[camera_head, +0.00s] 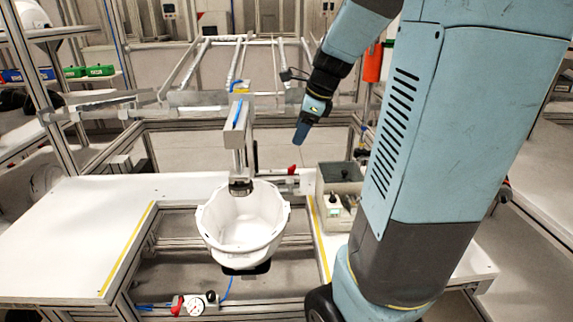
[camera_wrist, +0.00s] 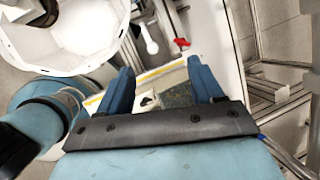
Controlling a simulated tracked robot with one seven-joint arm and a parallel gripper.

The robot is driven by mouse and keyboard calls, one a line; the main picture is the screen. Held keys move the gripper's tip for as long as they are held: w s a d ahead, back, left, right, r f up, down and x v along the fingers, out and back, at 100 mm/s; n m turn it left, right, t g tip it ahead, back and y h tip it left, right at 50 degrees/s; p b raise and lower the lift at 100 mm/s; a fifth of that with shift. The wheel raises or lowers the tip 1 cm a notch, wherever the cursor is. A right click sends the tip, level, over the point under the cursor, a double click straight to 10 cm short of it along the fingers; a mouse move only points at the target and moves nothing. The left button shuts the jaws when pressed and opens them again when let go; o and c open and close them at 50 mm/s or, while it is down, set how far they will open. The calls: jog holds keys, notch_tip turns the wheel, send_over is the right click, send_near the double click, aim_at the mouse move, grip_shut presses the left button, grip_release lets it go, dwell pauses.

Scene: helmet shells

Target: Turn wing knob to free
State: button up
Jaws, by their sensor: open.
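A small dark piece (camera_head: 333,198), perhaps the wing knob, sits on the pale front part of a box (camera_head: 325,222) right of the white helmet shell (camera_head: 245,228). In the wrist view a dark, two-lobed piece (camera_wrist: 147,101) shows on a pale surface between my fingers; it is too small to be sure that it is the knob. A red handle (camera_head: 291,170) lies behind the shell and also shows in the wrist view (camera_wrist: 181,43). My gripper (camera_head: 300,133) is above and behind the box, pointing down, apart from everything. Its fingers (camera_wrist: 162,82) are spread and empty.
The shell hangs in a frame gap under a vertical post (camera_head: 238,150). White table tops (camera_head: 70,235) lie on either side. A gauge (camera_head: 194,305) with a red knob sits at the front rail. Aluminium rails (camera_head: 250,97) cross behind. The space around my gripper is clear.

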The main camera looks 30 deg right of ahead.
aim_at(292, 166)
jog(key=w+d+f+m, duration=0.3)
jog(key=w+d+m, duration=0.1)
jog(key=m, duration=0.2)
jog(key=x, duration=1.3)
jog(key=shift+s+d+f, duration=0.1)
jog(key=shift+d+f, duration=0.1)
jog(key=shift+f, duration=0.1)
